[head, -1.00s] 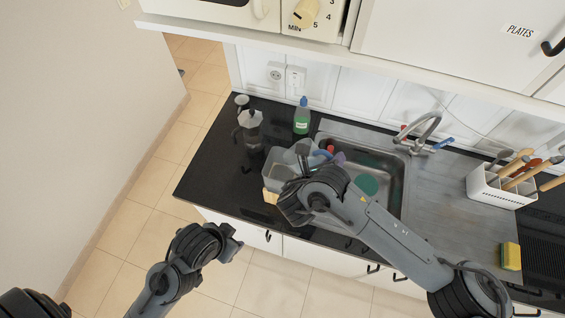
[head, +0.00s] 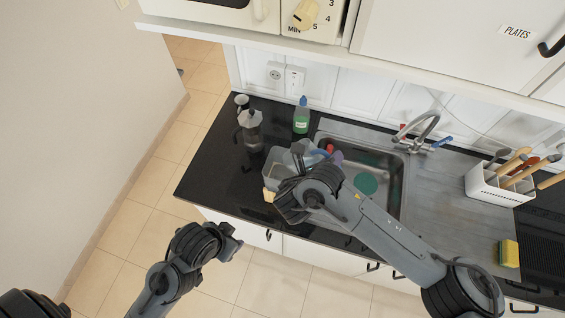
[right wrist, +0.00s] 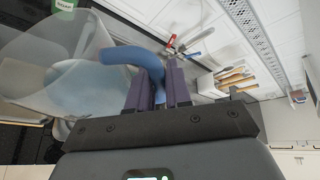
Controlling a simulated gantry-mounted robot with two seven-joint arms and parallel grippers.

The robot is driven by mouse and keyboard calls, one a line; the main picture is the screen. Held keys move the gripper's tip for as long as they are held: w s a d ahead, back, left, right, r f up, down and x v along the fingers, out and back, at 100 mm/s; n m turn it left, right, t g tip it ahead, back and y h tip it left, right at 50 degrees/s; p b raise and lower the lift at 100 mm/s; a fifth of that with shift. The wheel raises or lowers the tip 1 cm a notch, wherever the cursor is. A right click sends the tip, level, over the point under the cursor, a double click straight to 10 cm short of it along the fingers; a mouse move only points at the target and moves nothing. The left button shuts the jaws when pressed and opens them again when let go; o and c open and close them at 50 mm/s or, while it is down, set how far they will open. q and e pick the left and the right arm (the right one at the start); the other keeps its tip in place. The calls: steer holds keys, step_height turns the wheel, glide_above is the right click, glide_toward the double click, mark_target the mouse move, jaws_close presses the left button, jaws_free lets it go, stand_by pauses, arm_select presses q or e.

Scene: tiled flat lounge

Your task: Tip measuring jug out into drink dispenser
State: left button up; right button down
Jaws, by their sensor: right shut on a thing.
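My right gripper (right wrist: 160,88) is shut on the blue handle (right wrist: 130,57) of the clear measuring jug (right wrist: 55,45). In the head view the jug shows only in part behind my right wrist, its blue handle (head: 318,153) near the purple fingers (head: 338,157). A clear, greyish container, apparently the drink dispenser (head: 272,168), stands on the black counter left of the sink. The jug is at its upper right and looks tilted; overlapping clear walls hide whether they touch, and I cannot see any contents flowing. My left gripper (head: 232,243) hangs empty before the counter; its jaw opening is unclear.
A moka pot (head: 250,130), a small cup (head: 241,101) and a green soap bottle (head: 301,117) stand behind the dispenser. Right are the sink (head: 385,165) with tap (head: 420,130), a utensil holder (head: 490,186) and a sponge (head: 508,253).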

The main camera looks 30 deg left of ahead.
arm_select(q)
steer(key=shift+a+r, duration=0.25)
steer(key=shift+a, duration=0.05)
arm_select(e)
steer(key=shift+a+r, duration=0.15)
stand_by(0.4)
arm_select(q)
steer(key=shift+d+r+p, duration=0.1)
steer(key=shift+r+p, duration=0.15)
steer(key=shift+p, duration=0.15)
arm_select(e)
steer(key=shift+a+r, duration=0.1)
steer(key=shift+a, duration=0.05)
arm_select(q)
steer(key=shift+s+a, duration=0.1)
steer(key=shift+a, duration=0.15)
arm_select(e)
steer(key=shift+a+n+h, duration=0.1)
steer(key=shift+n+h, duration=0.2)
arm_select(q)
steer(key=shift+d+r, duration=0.1)
steer(key=shift+r, duration=0.05)
arm_select(e)
steer(key=shift+a, duration=0.1)
stand_by(0.6)
arm_select(q)
steer(key=shift+a, duration=0.2)
stand_by(0.8)
